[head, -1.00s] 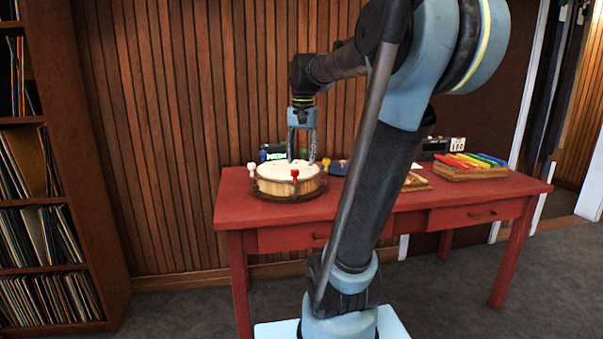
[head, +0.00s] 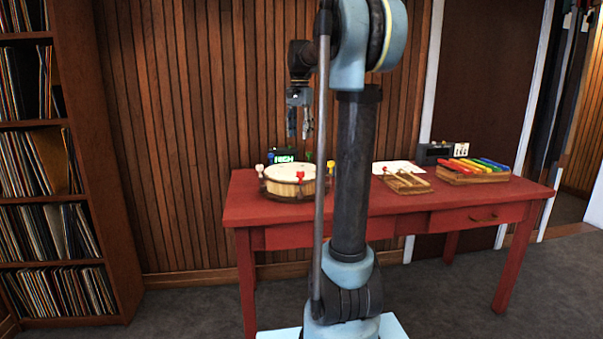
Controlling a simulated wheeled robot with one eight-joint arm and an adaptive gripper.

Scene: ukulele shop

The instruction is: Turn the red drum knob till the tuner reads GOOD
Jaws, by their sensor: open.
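The round drum (head: 284,190) with a pale skin stands at the left end of the red table. Its red knob (head: 300,176) is upright on the front rim. The tuner (head: 285,156) stands behind the drum, and its green display appears to read HIGH. My gripper (head: 299,134) is open and empty, pointing down in the air above the drum, clear of the red knob. My arm hides part of the table right of the drum.
Other drum knobs are pale (head: 259,169), blue (head: 271,157) and yellow (head: 331,164). Right on the red table (head: 385,214) are a wooden frame (head: 404,182), a coloured xylophone (head: 473,168) and a dark box (head: 433,154). A record shelf (head: 60,199) stands left.

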